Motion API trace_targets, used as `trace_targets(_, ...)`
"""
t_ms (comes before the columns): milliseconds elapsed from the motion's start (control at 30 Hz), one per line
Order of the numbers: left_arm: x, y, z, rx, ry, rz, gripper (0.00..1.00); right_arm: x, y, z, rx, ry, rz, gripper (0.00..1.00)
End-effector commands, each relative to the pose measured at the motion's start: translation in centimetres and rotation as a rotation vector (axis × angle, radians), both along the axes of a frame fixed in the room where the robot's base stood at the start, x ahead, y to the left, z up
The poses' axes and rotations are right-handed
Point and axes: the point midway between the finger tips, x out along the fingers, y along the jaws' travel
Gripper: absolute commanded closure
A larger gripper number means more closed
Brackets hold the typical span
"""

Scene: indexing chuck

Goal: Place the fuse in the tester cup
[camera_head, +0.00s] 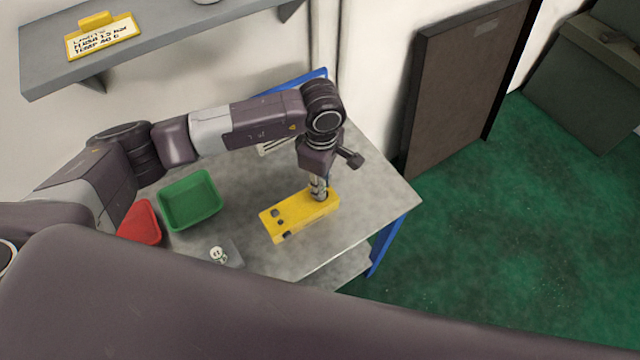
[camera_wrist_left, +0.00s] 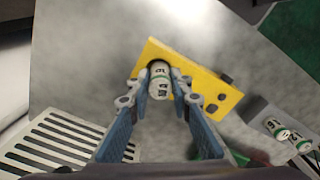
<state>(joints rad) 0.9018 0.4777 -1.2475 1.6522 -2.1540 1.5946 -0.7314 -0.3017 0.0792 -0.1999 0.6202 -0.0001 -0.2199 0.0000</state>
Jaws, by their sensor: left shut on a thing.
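The yellow tester block (camera_head: 292,217) lies on the grey bench; the wrist view also shows it (camera_wrist_left: 215,85), with small dark squares on its top. My left gripper (camera_head: 319,190) points down at the block's right end. In the wrist view the left gripper (camera_wrist_left: 160,88) is shut on a fuse (camera_wrist_left: 159,71), a white cylinder with dark print and a green band. The fuse is over the end of the block. The cup is hidden by the fuse and fingers, so I cannot tell whether the fuse is inside it. My right gripper is out of view.
A grey holder (camera_wrist_left: 258,112) carries more fuses (camera_wrist_left: 276,128) and shows at the bench front (camera_head: 233,259). A green bin (camera_head: 190,201) and red bin (camera_head: 140,224) stand left. A slotted plate (camera_wrist_left: 50,145) lies near the gripper. The bench's right corner is clear.

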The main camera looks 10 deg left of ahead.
Motion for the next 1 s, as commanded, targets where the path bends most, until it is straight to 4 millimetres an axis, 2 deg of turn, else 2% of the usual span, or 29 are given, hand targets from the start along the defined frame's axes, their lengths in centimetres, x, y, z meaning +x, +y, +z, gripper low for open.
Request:
trace_targets(33, -0.30, -0.10, -1.14, 0.000, 0.002, -0.002, 1.00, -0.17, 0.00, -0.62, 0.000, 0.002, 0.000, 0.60)
trace_targets(100, -0.44, -0.18, -1.55, 0.000, 0.000, -0.003, 1.00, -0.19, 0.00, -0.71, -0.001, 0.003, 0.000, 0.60)
trace_targets(333, -0.43, -0.19, -1.45, 0.001, -0.001, -0.003, 1.00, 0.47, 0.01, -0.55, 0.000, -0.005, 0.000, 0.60)
trace_targets(533, -0.40, -0.17, -1.99, 0.001, -0.001, -0.003, 1.00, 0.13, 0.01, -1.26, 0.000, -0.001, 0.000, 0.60)
trace_targets(567, -0.40, -0.17, -1.87, 0.001, -0.001, -0.003, 0.79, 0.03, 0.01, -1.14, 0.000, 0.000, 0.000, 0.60)
trace_targets(700, -0.42, -0.17, -1.82, 0.001, -0.001, -0.003, 0.63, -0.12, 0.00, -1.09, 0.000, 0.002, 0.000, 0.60)
trace_targets(1000, -0.43, -0.16, -1.70, 0.001, 0.000, -0.003, 0.63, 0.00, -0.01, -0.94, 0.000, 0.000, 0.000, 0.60)
